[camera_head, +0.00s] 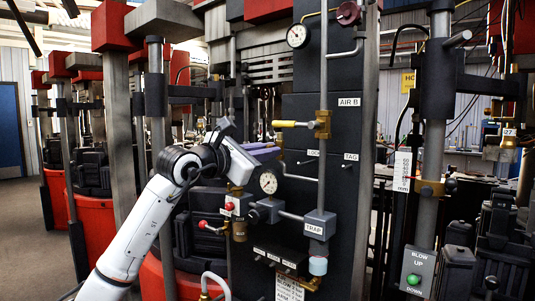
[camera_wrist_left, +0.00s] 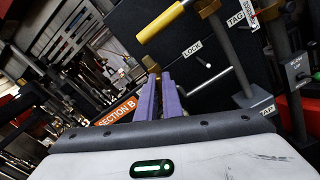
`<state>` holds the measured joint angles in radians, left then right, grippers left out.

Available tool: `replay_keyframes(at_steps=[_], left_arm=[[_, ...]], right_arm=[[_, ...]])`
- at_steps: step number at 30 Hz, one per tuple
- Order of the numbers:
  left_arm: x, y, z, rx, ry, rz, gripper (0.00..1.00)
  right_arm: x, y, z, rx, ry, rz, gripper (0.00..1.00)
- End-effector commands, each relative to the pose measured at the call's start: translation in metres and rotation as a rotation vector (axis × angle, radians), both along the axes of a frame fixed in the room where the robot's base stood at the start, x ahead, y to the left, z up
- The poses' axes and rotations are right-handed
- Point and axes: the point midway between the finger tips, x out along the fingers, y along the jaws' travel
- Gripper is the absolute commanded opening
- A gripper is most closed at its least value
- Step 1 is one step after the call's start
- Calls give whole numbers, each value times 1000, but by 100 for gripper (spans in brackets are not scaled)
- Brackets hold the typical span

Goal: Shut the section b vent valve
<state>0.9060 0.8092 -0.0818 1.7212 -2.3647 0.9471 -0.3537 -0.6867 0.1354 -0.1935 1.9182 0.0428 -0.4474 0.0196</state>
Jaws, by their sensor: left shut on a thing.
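My left gripper (camera_head: 262,153) reaches to the dark panel from the left, just below the yellow-handled valve (camera_head: 292,124). Its two purple fingers, also in the left wrist view (camera_wrist_left: 159,88), are close together and shut on a part of what looks like the section b vent valve. A bit of brass (camera_wrist_left: 150,65) shows at the fingertips; the rest of the valve is hidden behind the fingers and wrist. An orange SECTION B sign (camera_wrist_left: 117,110) is just left of the fingers. My right gripper is in neither view.
A pressure gauge (camera_head: 268,183), a red-knobbed valve (camera_head: 212,226) and a grey trap box (camera_head: 320,225) sit below the gripper. A vertical pipe (camera_head: 323,80) runs to its right. Red machines stand at the left, and a post with a green button box (camera_head: 417,272) at the right.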

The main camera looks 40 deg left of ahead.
Motion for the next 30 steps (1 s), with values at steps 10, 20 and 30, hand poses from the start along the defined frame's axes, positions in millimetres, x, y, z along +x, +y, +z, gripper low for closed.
replay_keyframes(at_steps=[10, 20, 30], left_arm=[[0, -1, -2, 333, -23, 1, 0], [0, -1, -3, 645, -47, 0, 0], [0, -2, -4, 934, -69, -2, 0]], right_arm=[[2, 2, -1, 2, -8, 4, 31], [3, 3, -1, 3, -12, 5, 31], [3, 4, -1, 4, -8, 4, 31]])
